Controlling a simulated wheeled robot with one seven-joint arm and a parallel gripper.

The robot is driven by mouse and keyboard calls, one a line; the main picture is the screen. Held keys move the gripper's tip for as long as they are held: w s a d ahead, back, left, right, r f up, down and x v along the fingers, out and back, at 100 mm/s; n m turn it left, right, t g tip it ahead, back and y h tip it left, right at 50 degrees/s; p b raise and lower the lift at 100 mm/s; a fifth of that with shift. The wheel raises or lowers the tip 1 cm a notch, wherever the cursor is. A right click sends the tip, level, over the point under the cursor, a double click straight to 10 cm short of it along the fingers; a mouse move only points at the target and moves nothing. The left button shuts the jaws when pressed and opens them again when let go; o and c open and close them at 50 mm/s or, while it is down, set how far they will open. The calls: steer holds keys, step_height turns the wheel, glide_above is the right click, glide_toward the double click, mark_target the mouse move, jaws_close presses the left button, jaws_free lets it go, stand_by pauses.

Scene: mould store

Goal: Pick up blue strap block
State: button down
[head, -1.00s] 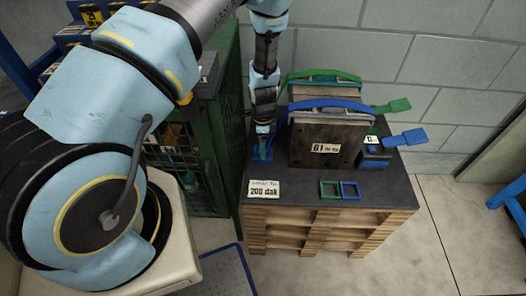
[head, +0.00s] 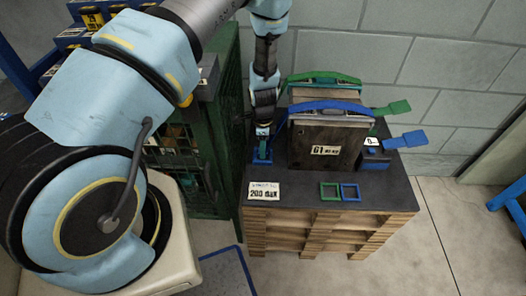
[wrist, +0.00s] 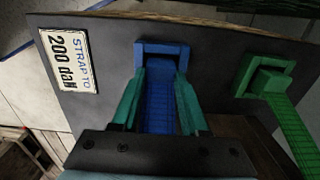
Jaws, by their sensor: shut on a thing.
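The blue strap block (wrist: 160,68) sits at or inside a blue square frame on the dark top in the wrist view, with a blue strap running from it between my fingers. My gripper (wrist: 160,95) has its teal fingers on either side of the blue block and is shut on it. In the head view my gripper (head: 263,133) points down left of the mould, with the blue block (head: 262,156) low at its tips. Whether the block touches the top underneath is hidden.
A dark mould (head: 325,150) stands to the right, crossed by a blue strap (head: 325,105) and a green strap (head: 325,77). A green block (wrist: 268,80) lies nearby. Empty green (head: 330,199) and blue (head: 349,199) frames lie near the front edge. A green cage stands left.

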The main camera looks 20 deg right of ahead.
step_height(320, 180, up, 28)
steer(key=b, duration=0.4)
stand_by(0.3)
